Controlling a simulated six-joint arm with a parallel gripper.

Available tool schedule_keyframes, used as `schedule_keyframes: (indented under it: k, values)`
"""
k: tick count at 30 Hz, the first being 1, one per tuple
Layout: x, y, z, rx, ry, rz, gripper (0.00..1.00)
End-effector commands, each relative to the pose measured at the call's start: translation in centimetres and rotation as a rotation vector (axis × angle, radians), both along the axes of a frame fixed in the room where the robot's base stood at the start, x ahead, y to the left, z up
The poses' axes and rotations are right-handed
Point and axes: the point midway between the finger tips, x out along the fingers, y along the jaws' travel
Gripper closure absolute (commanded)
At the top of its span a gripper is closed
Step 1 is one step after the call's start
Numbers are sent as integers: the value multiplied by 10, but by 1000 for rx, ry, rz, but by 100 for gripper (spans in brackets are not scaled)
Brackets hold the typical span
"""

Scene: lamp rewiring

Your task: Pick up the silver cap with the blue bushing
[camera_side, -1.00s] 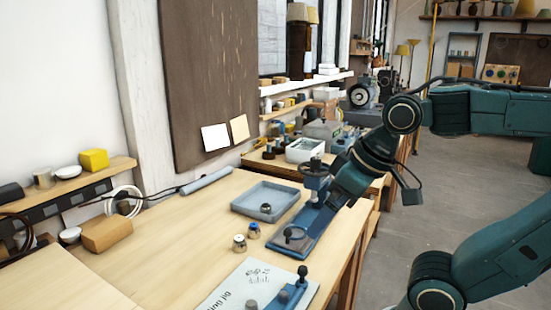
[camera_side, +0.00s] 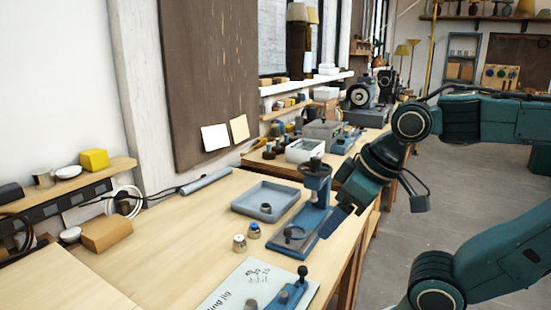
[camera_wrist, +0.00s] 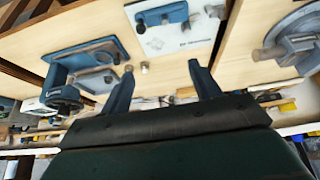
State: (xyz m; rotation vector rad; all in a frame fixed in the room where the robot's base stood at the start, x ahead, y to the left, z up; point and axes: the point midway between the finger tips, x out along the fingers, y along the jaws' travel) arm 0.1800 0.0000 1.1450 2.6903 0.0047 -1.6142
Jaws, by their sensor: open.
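A small silver cap (camera_side: 253,231) with a blue top stands on the wooden bench in the side view, between the grey tray and the printed sheet. A second silver cap (camera_side: 239,243), without visible blue, stands just left of it. In the wrist view two small caps show close together near the left fingertip, one of them a cap (camera_wrist: 144,68); I cannot tell which is the blue one. My gripper (camera_wrist: 163,68) is open and empty, its fingers spread. In the side view my gripper (camera_side: 342,208) is right of the blue press, well apart from the caps.
A blue press (camera_side: 316,190) stands between my gripper and the caps. A grey tray (camera_side: 240,205) holds a small dark part. A printed sheet (camera_side: 228,294) and a blue jig (camera_side: 290,295) lie at the front. The bench left of the caps is clear.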

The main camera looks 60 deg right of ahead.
Motion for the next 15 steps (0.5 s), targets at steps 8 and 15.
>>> schedule_keyframes:
  k: [8, 15]
  values:
    - [23, -1, 6, -28, 34, 67, 37]
    - [65, -8, 12, -68, 85, 197, 37]
